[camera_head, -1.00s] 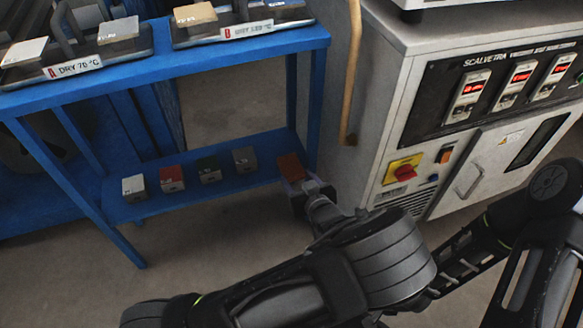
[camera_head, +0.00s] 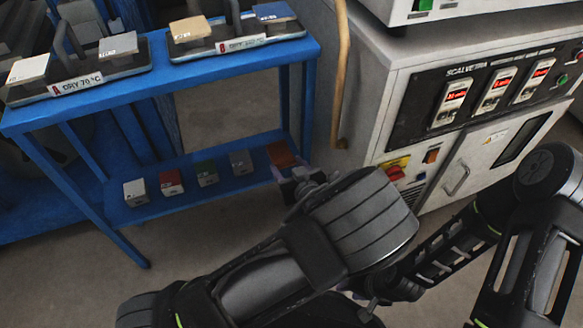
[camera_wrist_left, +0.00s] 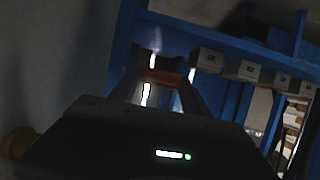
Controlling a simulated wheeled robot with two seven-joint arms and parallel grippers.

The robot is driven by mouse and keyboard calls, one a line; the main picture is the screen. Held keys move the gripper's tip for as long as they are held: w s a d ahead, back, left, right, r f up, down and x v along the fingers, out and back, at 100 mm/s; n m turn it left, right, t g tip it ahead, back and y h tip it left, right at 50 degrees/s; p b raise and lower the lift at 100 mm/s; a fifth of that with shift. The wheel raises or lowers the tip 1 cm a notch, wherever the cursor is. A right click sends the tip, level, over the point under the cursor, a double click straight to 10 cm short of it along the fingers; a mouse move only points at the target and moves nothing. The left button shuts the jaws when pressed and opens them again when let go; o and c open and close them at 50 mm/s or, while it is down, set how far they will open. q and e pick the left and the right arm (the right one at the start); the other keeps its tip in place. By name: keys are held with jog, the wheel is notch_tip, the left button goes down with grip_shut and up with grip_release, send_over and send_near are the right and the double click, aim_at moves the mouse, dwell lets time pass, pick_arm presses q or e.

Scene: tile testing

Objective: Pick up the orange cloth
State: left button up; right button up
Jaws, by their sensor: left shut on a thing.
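The orange cloth (camera_head: 281,154) is a small flat brown-orange piece at the right end of the blue table's lower shelf (camera_head: 205,170). My left gripper (camera_head: 289,172) reaches it from the front, its fingers at the cloth's near edge. In the left wrist view the cloth (camera_wrist_left: 160,76) spans the gap between the two fingers of my left gripper (camera_wrist_left: 160,84), which is shut on it. I cannot tell clearly whether the cloth touches the shelf. My right arm comes in from the right; its gripper (camera_head: 368,308) is mostly hidden behind my left arm.
A blue table leg (camera_head: 307,110) and the white machine cabinet (camera_head: 350,90) are close on the right. Trays stand on the tabletop above.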

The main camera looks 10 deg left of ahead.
pick_arm(q)
jog(key=s+a+p, duration=0.1)
jog(key=s+a, duration=0.4)
jog(key=a, duration=0.3)
jog(key=s+a+p, duration=0.1)
jog(key=s+a, duration=0.4)
jog(key=a, duration=0.2)
jog(key=shift+a+f+p, duration=0.15)
jog(key=shift+a+p, duration=0.25)
jog(key=w+d+r+m+t+h, duration=0.2)
jog(key=w+d+r+m+h, duration=0.15)
jog(key=w+d+r, duration=0.4)
jog(key=w+d+r+m+h, duration=0.1)
jog(key=w+r+m+h, duration=0.2)
jog(key=w+r, duration=0.5)
notch_tip(320, 180, up, 2)
jog(key=shift+w+d+r+h, duration=0.1)
jog(key=shift+w+d+h, duration=0.15)
jog(key=shift+h, duration=0.3)
jog(key=shift+a, duration=0.15)
